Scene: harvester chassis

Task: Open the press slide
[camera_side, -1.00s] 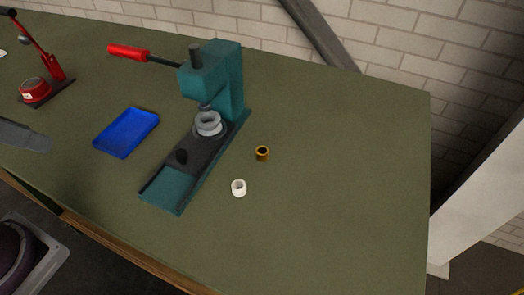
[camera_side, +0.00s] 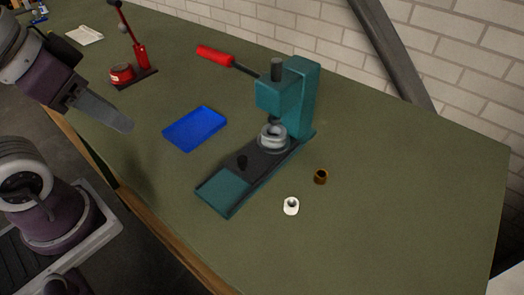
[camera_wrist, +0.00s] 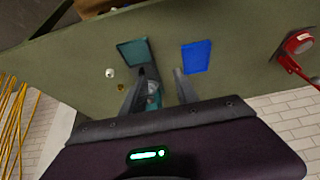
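The teal press (camera_side: 291,95) stands upright on the green bench, with a red-handled lever (camera_side: 216,56) at its top left. My gripper (camera_side: 122,121) is left of the press and the blue tray, clear of both, above the bench's front-left part. In the wrist view my gripper (camera_wrist: 158,88) has its fingers apart with nothing held. The teal base (camera_wrist: 134,52) shows beyond the fingers; the slide is largely hidden there.
A blue tray (camera_side: 195,128) lies between my gripper and the press. A white ring (camera_side: 291,207) and a brown ring (camera_side: 320,177) lie right of the press. A small red press (camera_side: 122,74) stands at the back left. The bench's right side is clear.

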